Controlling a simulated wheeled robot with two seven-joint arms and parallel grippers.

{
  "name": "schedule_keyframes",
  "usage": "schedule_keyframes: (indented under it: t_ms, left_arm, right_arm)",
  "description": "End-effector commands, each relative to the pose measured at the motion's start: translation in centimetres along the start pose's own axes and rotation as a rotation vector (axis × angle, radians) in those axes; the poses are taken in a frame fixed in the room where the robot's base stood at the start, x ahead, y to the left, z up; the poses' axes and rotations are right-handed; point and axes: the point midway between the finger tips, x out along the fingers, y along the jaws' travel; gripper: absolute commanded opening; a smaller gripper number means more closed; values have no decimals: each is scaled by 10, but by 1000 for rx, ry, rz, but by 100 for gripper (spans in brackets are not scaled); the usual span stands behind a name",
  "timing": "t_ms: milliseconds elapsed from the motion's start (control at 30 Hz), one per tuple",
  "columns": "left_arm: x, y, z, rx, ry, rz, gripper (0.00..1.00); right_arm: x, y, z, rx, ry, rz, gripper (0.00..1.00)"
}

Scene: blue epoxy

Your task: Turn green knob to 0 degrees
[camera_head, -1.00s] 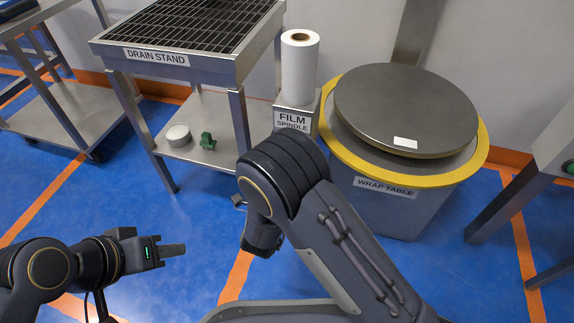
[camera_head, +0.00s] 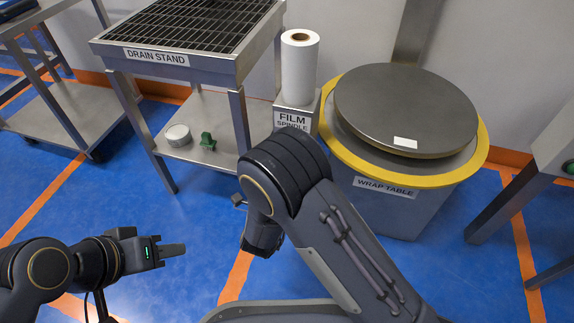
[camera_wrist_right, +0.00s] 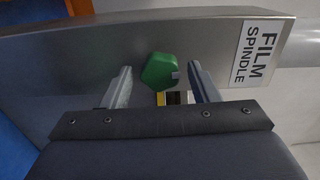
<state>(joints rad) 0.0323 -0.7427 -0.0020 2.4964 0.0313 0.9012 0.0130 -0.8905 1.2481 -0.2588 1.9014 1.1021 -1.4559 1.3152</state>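The green knob (camera_wrist_right: 159,71) is a faceted block on the metal front of the film spindle stand (camera_wrist_right: 210,40), beside its label, in the right wrist view. My right gripper (camera_wrist_right: 160,66) is open, with one finger on each side of the knob and visible gaps between. Whether the fingertips reach its depth is unclear. In the head view my right arm hides the knob and most of that gripper. My left gripper (camera_head: 174,251) is over the floor at the lower left, its fingers seen side-on.
A white film roll (camera_head: 298,68) stands on the spindle stand. The wrap table (camera_head: 385,205), with its yellow rim, stands to the right. The drain stand (camera_head: 234,76) is to the left, with a green object (camera_head: 207,142) and a round tin (camera_head: 178,135) on its shelf.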

Motion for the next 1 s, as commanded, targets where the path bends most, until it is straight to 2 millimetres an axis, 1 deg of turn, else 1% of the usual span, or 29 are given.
schedule_keyframes:
  t_ms: [267, 367, 700, 833, 1000]
  left_arm:
    - [0, 0, 0, 0, 0, 0, 36]
    - [0, 0, 0, 0, 0, 0, 36]
    - [0, 0, 0, 0, 0, 0, 36]
    - [0, 0, 0, 0, 0, 0, 36]
    - [0, 0, 0, 0, 0, 0, 36]
  right_arm:
    - [-2, 0, 0, -1, 0, 0, 55]
    - [-10, 0, 0, -1, 0, 1, 55]
    - [-51, 0, 0, -2, -1, -1, 55]
    - [-59, 0, 0, -2, 0, 0, 55]
    - [-60, 0, 0, -1, 1, -1, 55]
